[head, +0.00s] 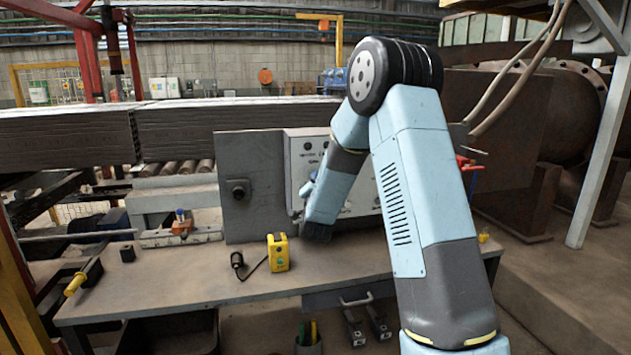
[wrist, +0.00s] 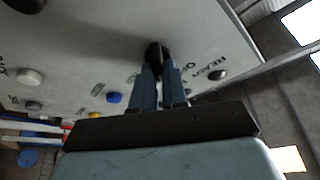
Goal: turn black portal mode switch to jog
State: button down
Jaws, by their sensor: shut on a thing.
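A black knob (wrist: 153,52) sits on the pale control panel (wrist: 80,40) in the wrist view. My gripper (wrist: 158,72) has its two blue-grey fingers closed on this knob, from below in the picture. The fingers hide part of the knob, so I cannot tell which position it points to. Lettering that looks like "READY" stands to its right, and no "jog" label is readable. In the head view, the panel (head: 299,150) stands at the back of the bench, and my arm covers much of it, including the black knob.
On the bench (head: 200,290) stand a yellow box (head: 278,253) and a small black corded item (head: 237,260). Red handles (head: 468,163) stick out right of the panel.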

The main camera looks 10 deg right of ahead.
jog(key=shift+d+f+m+g+h, duration=0.15)
jog(key=shift+m+g+h, duration=0.15)
jog(key=shift+m, duration=0.4)
jog(key=c, duration=1.2)
grip_release()
jog(key=shift+o, duration=0.2)
jog(key=v, duration=1.3)
jog(key=shift+s+f, duration=0.15)
jog(key=shift+s, duration=0.25)
